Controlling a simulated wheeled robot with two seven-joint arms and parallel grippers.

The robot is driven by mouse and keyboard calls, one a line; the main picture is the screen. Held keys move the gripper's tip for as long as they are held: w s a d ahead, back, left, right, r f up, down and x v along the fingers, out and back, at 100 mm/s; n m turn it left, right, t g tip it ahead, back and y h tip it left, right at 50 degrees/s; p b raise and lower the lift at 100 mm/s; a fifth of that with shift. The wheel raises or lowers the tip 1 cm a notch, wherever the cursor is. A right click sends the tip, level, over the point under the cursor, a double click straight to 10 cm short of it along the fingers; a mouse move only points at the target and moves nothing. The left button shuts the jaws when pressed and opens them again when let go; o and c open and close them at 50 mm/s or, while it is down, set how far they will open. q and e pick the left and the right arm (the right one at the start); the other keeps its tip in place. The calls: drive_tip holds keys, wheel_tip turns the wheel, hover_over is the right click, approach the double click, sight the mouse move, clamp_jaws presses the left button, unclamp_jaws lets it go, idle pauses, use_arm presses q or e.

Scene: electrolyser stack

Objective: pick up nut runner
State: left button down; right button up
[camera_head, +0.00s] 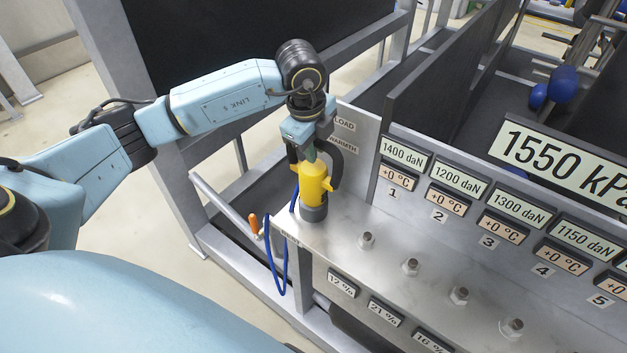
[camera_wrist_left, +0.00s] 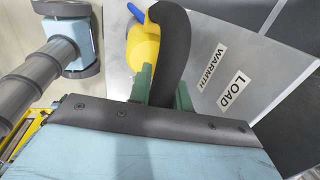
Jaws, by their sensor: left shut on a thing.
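The nut runner (camera_head: 313,184) is a yellow tool with a dark grey round base and a black curved handle. It stands upright at the left end of the metal bench (camera_head: 350,262). My left gripper (camera_head: 311,150) is above it and shut on its upper part. In the left wrist view the nut runner's yellow body (camera_wrist_left: 143,50) and black handle show just past the gripper (camera_wrist_left: 165,95). The handle hides part of the grip. I cannot tell whether the base touches the bench. My right gripper is not in view.
Several hex nuts (camera_head: 411,266) stand in a row on the bench. Behind them are numbered load displays (camera_head: 459,180) and a large pressure display (camera_head: 566,160). A blue cable (camera_head: 270,250) hangs at the bench's left edge near an orange-handled lever (camera_head: 254,224). Dark upright plates stand behind.

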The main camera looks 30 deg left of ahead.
use_arm(q)
drive_tip(key=shift+r, duration=0.15)
drive_tip(key=shift+r+p, duration=0.25)
drive_tip(key=shift+p, duration=0.15)
wheel_tip(320, 180, up, 10)
drive_tip(key=shift+f+b, duration=0.1)
drive_tip(key=shift+b, duration=0.85)
drive_tip(key=c, duration=2)
unclamp_jaws()
clamp_jaws()
